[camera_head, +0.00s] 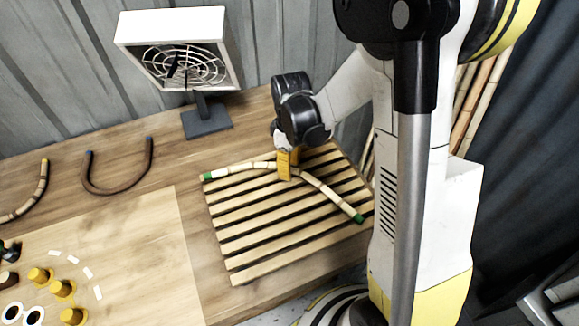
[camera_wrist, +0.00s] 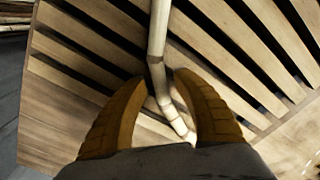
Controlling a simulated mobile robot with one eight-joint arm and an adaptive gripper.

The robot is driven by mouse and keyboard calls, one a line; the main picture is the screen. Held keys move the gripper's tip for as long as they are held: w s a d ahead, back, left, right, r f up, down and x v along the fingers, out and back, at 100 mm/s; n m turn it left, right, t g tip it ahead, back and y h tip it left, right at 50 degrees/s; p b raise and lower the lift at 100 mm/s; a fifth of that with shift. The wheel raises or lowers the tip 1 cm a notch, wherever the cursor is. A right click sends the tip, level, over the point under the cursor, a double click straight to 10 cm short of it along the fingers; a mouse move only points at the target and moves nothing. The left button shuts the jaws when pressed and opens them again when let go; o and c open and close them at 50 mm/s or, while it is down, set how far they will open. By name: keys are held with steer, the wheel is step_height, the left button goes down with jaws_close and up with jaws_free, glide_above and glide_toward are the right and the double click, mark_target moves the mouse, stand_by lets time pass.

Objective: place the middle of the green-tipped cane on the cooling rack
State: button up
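The green-tipped cane (camera_head: 320,187) is bent in an arch and lies across the slatted wooden cooling rack (camera_head: 236,272). One green tip is at the rack's upper left corner, the other near its right edge. My gripper (camera_head: 287,172) is at the cane's middle, over the rack's upper part. In the wrist view, the pale cane (camera_wrist: 156,45) passes between the yellow fingers of my gripper (camera_wrist: 161,78). The fingertips stand a little apart from the cane, with narrow gaps. The slats lie just below the cane; exact contact is hard to see.
A fan (camera_head: 185,55) on a dark stand is behind the rack to the left. A dark U-shaped cane (camera_head: 118,188) lies on the table (camera_head: 160,270). A board with yellow pegs (camera_head: 62,288) is at lower left. Several canes stand behind my arm at right.

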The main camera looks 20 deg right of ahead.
step_height(320, 180, up, 12)
steer(key=f+p, duration=0.1)
steer(key=p, duration=0.3)
steer(key=s+a+r+m+t, duration=0.3)
steer(key=s+r+m+t, duration=0.4)
steer(key=s+r+m, duration=0.2)
steer(key=s+r, duration=0.2)
steer(key=s, duration=0.1)
steer(key=shift+s+a+r, duration=0.2)
steer(key=shift+s+r, duration=0.05)
steer(key=shift+s, duration=0.15)
